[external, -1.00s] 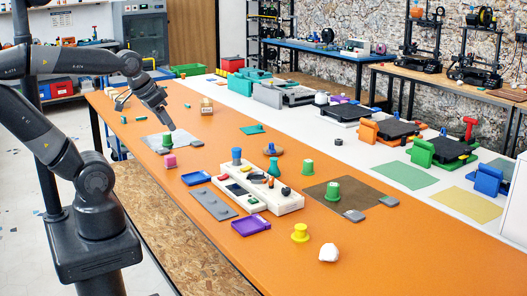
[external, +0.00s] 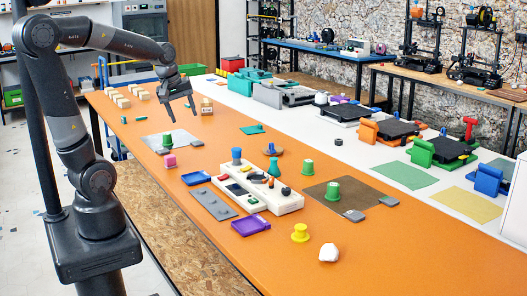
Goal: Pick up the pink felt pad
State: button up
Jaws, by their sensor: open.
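A small pink block-like thing (external: 170,160) stands on the orange table, just in front of the grey mat (external: 183,137). It is the only pink thing I can make out, and I cannot tell whether it is felt or a pad. My gripper (external: 180,112) is open and empty, pointing down above the table's far left part. It is held behind the pink thing and well above it, apart from everything.
A green knob-like piece (external: 167,139) is on the grey mat. A cardboard-coloured box (external: 207,106) stands close to the gripper. Wooden blocks (external: 122,101) lie at the far left.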

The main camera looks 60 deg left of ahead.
jog(key=w+a+f+n+g, duration=0.1)
jog(key=w+a+f+n, duration=0.15)
jog(key=a+n, duration=0.3)
jog(key=w+a+f+n+g, duration=0.1)
jog(key=w+a+f+n, duration=0.15)
jog(key=a+n, duration=0.3)
jog(key=n+g, duration=0.2)
jog(key=n, duration=0.9)
send_over(170, 156)
notch_tip(170, 156, down, 10)
jog(key=f, duration=0.6)
jog(key=shift+w+a, duration=0.25)
jog(key=shift+w, duration=0.15)
jog(key=shift+s+d+f, duration=0.1)
jog(key=shift+s+f, duration=0.1)
jog(key=shift+f, duration=1.15)
jog(key=shift+s+d+f, duration=0.1)
jog(key=shift+s+f, duration=0.1)
jog(key=shift+f, duration=1.1)
jog(key=shift+c, duration=0.2)
jog(key=c, duration=1)
jog(key=shift+r, duration=0.1)
